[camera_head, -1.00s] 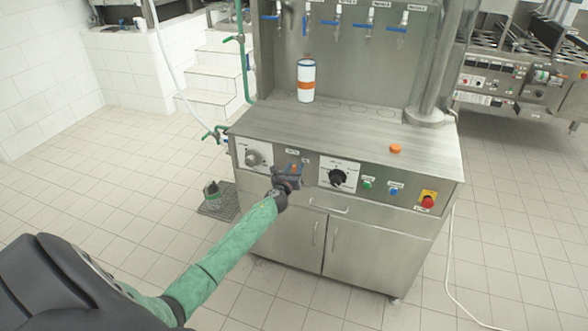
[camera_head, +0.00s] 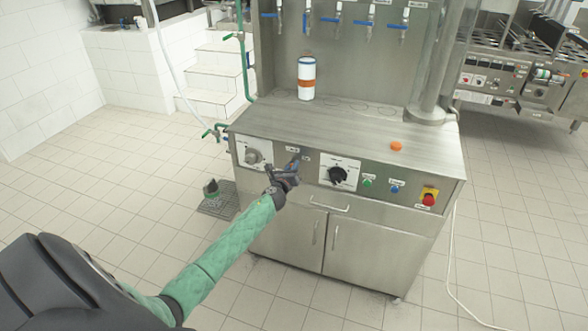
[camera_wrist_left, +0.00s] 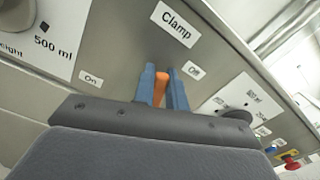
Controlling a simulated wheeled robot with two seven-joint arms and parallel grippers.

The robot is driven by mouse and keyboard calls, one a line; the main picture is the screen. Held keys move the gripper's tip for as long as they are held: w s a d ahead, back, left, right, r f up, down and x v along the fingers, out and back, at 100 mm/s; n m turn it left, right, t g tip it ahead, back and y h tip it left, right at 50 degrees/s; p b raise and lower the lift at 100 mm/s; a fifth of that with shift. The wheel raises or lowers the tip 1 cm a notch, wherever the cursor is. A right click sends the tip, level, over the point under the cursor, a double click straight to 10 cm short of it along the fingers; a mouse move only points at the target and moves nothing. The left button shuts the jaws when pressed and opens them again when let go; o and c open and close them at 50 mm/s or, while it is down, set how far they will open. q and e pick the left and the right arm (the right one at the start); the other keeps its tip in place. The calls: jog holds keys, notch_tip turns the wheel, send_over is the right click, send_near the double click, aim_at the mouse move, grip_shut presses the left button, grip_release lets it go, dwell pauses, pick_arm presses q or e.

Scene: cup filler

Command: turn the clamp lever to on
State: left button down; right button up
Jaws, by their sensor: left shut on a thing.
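The clamp lever is the orange piece (camera_wrist_left: 160,88) below the "Clamp" label (camera_wrist_left: 176,24) in the left wrist view. The "On" label (camera_wrist_left: 91,79) is to its left and the "Off" label (camera_wrist_left: 193,70) to its right. My left gripper (camera_wrist_left: 164,76) is shut on the lever, with one blue finger on each side of it. The lever stands roughly upright in that view, its lower part hidden by the gripper. In the head view my left gripper (camera_head: 289,171) is at the front panel and hides the lever. My right gripper is not in view.
A white knob plate (camera_head: 254,153) is left of the gripper, and a black dial (camera_head: 337,174) is close on its right. Green (camera_head: 367,183) and blue (camera_head: 394,189) buttons and a red stop button (camera_head: 429,199) are farther right. A white-and-orange cup (camera_head: 306,79) stands on the counter.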

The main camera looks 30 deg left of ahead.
pick_arm(q)
jog(key=shift+s+a+f+n+b, duration=0.1)
jog(key=shift+a+f+n+b, duration=0.65)
jog(key=shift+n, duration=1.55)
jog(key=shift+s+a+f+n+b, duration=0.2)
jog(key=shift+f+n+b, duration=0.6)
jog(key=shift+n+b, duration=1.05)
jog(key=shift+s+a+f+n+b, duration=0.1)
jog(key=shift+a+f+n+b, duration=0.6)
jog(key=shift+n, duration=2.05)
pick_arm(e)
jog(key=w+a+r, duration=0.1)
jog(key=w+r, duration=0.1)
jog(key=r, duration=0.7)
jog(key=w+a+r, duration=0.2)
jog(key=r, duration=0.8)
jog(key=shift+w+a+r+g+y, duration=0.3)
pick_arm(q)
jog(key=shift+d+f, duration=0.1)
jog(key=shift+d, duration=0.1)
jog(key=c, duration=1.4)
grip_release()
jog(key=shift+c, duration=0.2)
